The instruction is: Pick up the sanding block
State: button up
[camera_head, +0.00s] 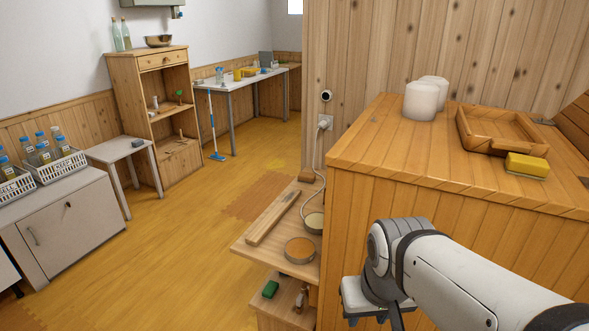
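I cannot tell for sure which thing is the sanding block. A small green block (270,288) lies on the low wooden shelf, left of my arm. A small brown block (307,174) lies at the far end of the side bench. A yellow sponge-like block (527,165) with a paler underside sits on the wooden cabinet top, by the tray. My gripper (376,302) points down at the bottom edge of the picture, right of the low shelf and apart from all three blocks. Its fingertips are not clearly visible.
The side bench (248,252) holds a long wooden strip (273,217) and round tins (300,250). The tall cabinet top (375,140) carries white jars (421,101) and a wooden tray (464,136). Open floor (180,240) lies to the left. Bottle crates (58,167) stand far left.

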aim_at(307, 178)
jog(key=u, duration=1.15)
jog(key=i, duration=5.4)
jog(key=z, duration=1.3)
